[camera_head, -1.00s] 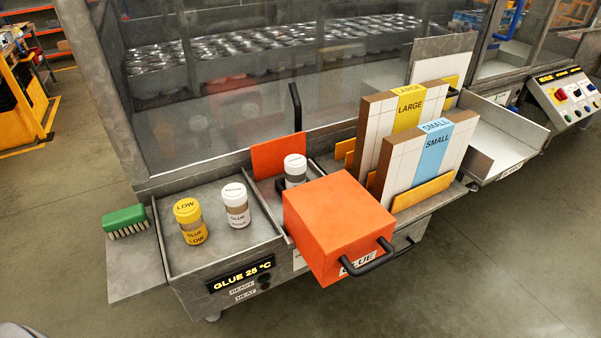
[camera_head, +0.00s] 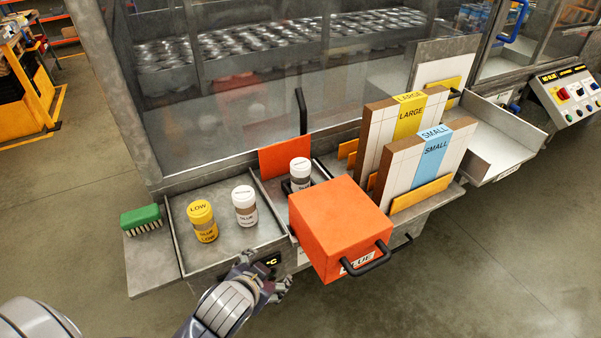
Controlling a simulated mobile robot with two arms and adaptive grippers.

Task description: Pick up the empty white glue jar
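A white jar with a brownish band and a GLUE label (camera_head: 245,208) stands upright in the left metal tray (camera_head: 225,262), right of a yellow jar marked LOW (camera_head: 202,222). A second white-capped jar (camera_head: 300,172) stands in a holder behind the orange box, its lower part partly hidden. I cannot tell from the labels which white jar is empty. My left gripper (camera_head: 270,274) is in front of the tray's front edge, below and apart from the jars. Its fingers look spread, with nothing between them. My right gripper is out of view.
The orange box with a black handle (camera_head: 340,222) stands right of my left gripper. A green brush (camera_head: 140,217) lies on the left ledge. LARGE (camera_head: 405,120) and SMALL (camera_head: 430,155) cartons stand to the right. A glass panel rises behind the tray.

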